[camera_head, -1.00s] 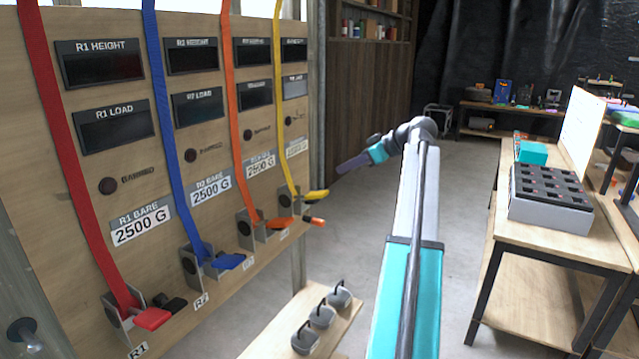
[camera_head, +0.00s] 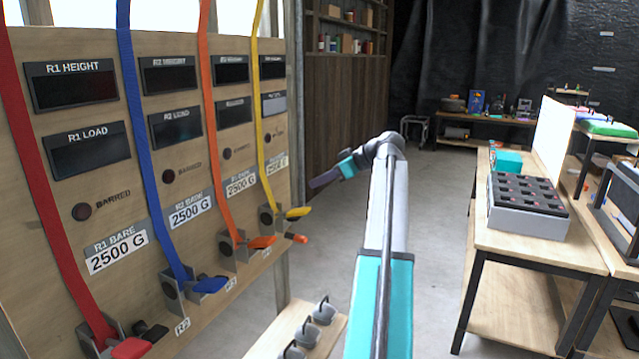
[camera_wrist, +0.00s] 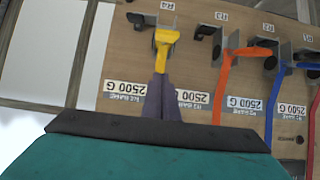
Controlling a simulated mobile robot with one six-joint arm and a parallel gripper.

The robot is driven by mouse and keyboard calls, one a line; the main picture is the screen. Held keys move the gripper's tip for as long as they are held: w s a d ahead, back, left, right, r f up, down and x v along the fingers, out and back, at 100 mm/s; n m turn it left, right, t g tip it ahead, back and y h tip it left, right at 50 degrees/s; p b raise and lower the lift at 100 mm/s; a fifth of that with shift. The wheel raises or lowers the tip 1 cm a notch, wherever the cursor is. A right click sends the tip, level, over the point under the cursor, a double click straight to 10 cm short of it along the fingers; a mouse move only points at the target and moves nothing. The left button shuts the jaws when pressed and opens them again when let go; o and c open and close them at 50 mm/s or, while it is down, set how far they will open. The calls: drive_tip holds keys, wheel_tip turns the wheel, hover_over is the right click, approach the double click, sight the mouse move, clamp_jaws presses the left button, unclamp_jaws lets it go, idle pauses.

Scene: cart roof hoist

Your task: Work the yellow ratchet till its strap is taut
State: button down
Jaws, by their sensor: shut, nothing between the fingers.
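The yellow ratchet (camera_head: 268,216) is the farthest of the row on the wooden panel, and its yellow handle (camera_head: 293,212) sticks out to the right. Its yellow strap (camera_head: 260,130) runs up the panel; I cannot tell how taut it is. In the wrist view the yellow handle (camera_wrist: 166,42) shows in its bracket under the R4 label, just beyond my fingertips. My gripper (camera_head: 312,184) is shut and empty, in front of the panel, above and right of the yellow handle. In the wrist view its fingers (camera_wrist: 160,82) cover part of the strap and appear apart from the handle.
Orange (camera_head: 262,242), blue (camera_head: 210,285) and red (camera_head: 130,348) ratchet handles stick out nearer along the panel. A low bench (camera_head: 285,330) with grey weights stands below. A workbench (camera_head: 500,245) with a weight tray is at right. The floor between is clear.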

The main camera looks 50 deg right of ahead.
drive_tip(key=p, duration=0.3)
hover_over(304, 209)
drive_tip(key=w, duration=0.2)
drive_tip(key=f, duration=0.4)
drive_tip(key=shift+s+a+f, duration=0.15)
drive_tip(key=shift+s+f, duration=0.05)
drive_tip(key=shift+s+f+p, duration=0.3)
drive_tip(key=shift+s+f, duration=0.15)
drive_tip(key=shift+f, duration=0.4)
drive_tip(key=shift+s+d+f+p, duration=0.15)
drive_tip(key=shift+s+f+p, duration=0.05)
drive_tip(key=shift+f, duration=0.35)
drive_tip(key=shift+s+d+f+p, duration=0.1)
drive_tip(key=shift+s+f+p, duration=0.05)
drive_tip(key=shift+f, duration=0.35)
drive_tip(key=shift+w+a, duration=0.1)
drive_tip(key=shift+a, duration=0.15)
drive_tip(key=shift+d+f, duration=0.1)
drive_tip(key=shift+d, duration=0.05)
